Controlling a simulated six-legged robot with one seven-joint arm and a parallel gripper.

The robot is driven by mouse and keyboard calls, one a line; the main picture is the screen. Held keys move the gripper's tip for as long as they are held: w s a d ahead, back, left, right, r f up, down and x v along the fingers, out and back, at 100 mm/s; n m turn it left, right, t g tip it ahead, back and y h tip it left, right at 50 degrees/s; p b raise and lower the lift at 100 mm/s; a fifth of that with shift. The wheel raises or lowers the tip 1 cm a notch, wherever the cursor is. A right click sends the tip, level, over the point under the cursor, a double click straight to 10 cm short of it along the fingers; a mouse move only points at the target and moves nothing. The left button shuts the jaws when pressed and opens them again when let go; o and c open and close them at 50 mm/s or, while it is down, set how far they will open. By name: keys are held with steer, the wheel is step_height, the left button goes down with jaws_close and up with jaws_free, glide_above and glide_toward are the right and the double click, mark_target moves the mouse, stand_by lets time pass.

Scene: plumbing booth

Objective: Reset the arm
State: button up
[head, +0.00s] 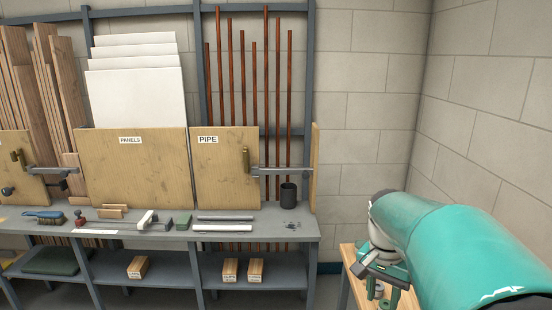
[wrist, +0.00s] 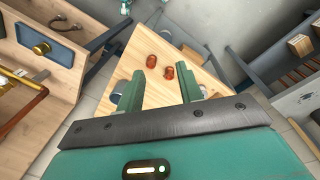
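My gripper shows in the wrist view (wrist: 160,92) with its two green fingers spread apart and nothing between them. It is over a wooden table (wrist: 178,50). In the head view my teal arm fills the lower right and my gripper (head: 376,285) is partly hidden behind it, low over the wooden table (head: 345,292). Two orange-brown fittings (wrist: 168,72) lie on the table just beyond the fingertips, apart from them.
A grey bench (head: 280,222) with tools, a dark cup (head: 288,195) and grey pipes (head: 222,228) stands to the left, with wood blocks (head: 255,270) on its lower shelf. A wooden unit with copper pipe (wrist: 25,108) is at the wrist view's left. Bare wall is at right.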

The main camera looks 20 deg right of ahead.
steer(key=s+a+r+n+t, duration=0.1)
steer(key=a+n+t, duration=0.2)
steer(key=a, duration=0.9)
steer(key=s+a+r+n+t, duration=0.1)
steer(key=a+r+n+t, duration=0.1)
steer(key=a+n, duration=0.8)
steer(key=a+t, duration=0.1)
steer(key=a, duration=0.2)
steer(key=shift+s+a+r+y, duration=0.15)
steer(key=shift+s+a+y, duration=0.1)
steer(key=shift+y, duration=0.05)
